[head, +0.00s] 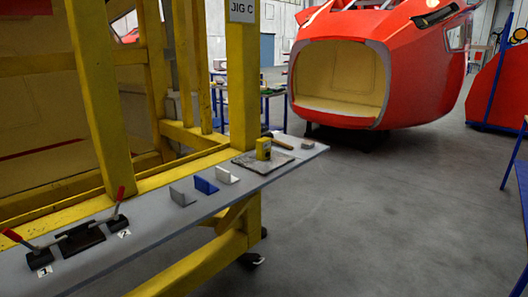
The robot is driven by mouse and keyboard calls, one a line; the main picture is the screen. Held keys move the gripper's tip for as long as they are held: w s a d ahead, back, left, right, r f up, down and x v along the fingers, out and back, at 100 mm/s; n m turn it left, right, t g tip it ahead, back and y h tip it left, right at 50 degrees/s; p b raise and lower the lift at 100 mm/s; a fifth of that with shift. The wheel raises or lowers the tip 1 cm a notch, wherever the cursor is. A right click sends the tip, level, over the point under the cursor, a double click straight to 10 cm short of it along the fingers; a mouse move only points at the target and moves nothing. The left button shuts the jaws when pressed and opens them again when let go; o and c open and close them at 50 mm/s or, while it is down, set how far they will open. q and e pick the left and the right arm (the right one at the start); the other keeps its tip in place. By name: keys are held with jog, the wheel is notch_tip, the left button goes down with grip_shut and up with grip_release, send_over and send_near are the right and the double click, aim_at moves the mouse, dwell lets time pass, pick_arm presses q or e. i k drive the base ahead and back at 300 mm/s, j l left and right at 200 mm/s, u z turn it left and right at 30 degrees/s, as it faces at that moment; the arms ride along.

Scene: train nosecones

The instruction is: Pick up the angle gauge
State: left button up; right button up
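Neither of my grippers shows in the head view.
Grey (183,192), blue (205,185) and white (227,175) angle pieces stand on the shelf. Red-handled clamps (119,220) sit nearer. A yellow jig post (242,90) rises behind. A red nosecone (380,70) stands beyond. Floor (350,210) right of the shelf is clear.

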aim_at(263, 144)
jog(key=i+l, duration=0.15)
jog(key=i, duration=0.2)
jog(key=i+l, duration=0.15)
jog(key=i, duration=0.2)
jog(key=i+l+u, duration=0.1)
jog(key=i, duration=0.25)
jog(key=i+l+u, duration=0.15)
jog(key=u, duration=0.3)
jog(key=i+l+u, duration=0.1)
jog(key=u, duration=0.4)
jog(key=l, duration=0.1)
